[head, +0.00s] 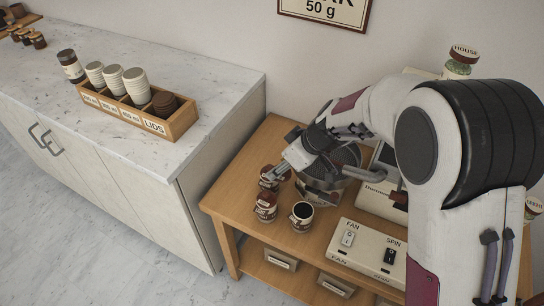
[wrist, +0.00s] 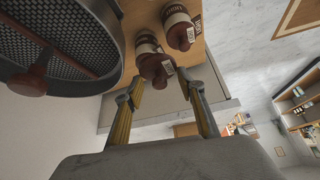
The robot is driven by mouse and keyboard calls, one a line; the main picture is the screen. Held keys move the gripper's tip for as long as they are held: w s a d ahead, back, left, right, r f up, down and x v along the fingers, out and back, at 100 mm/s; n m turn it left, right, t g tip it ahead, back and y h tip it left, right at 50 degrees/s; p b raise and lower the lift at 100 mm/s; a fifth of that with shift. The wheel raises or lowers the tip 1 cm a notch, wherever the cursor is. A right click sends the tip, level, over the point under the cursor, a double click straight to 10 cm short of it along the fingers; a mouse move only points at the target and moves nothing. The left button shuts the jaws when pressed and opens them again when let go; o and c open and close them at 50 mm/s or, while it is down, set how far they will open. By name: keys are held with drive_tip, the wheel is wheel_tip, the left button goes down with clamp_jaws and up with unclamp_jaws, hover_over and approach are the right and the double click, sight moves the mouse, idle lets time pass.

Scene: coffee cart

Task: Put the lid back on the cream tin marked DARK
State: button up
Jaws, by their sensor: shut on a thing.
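In the head view, an open tin (head: 302,215) with a dark inside stands upright on the wooden cart, lidless. My gripper (head: 277,173) is low at the back tin. In the wrist view my gripper (wrist: 158,86) has its fingers either side of a brown lid (wrist: 153,67) with a small white tag, and is shut on it. A tin (wrist: 148,42) shows right behind this lid; I cannot tell whether they touch. Another lidded tin (wrist: 178,28) is beside it. No label reads surely as DARK.
A round metal pan with a dark mesh (wrist: 60,45) is close left of my fingers in the wrist view. A FAN and SPIN switch box (head: 368,250) stands at the cart's front right. A crate (head: 178,125) of cups and lids is on the left counter.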

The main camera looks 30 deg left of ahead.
drive_tip(key=s+d+n, duration=0.1)
drive_tip(key=s+d, duration=0.2)
drive_tip(key=d, duration=0.5)
drive_tip(key=shift+d+f+g, duration=0.3)
drive_tip(key=shift+d, duration=0.05)
drive_tip(key=shift+f, duration=0.2)
drive_tip(key=shift+f, duration=3)
drive_tip(key=shift+f, duration=0.2)
idle(0.6)
drive_tip(key=o, duration=1.1)
drive_tip(key=shift+o, duration=0.7)
drive_tip(key=shift+w+r, duration=0.1)
drive_tip(key=shift+w, duration=0.05)
drive_tip(key=shift+c, duration=0.4)
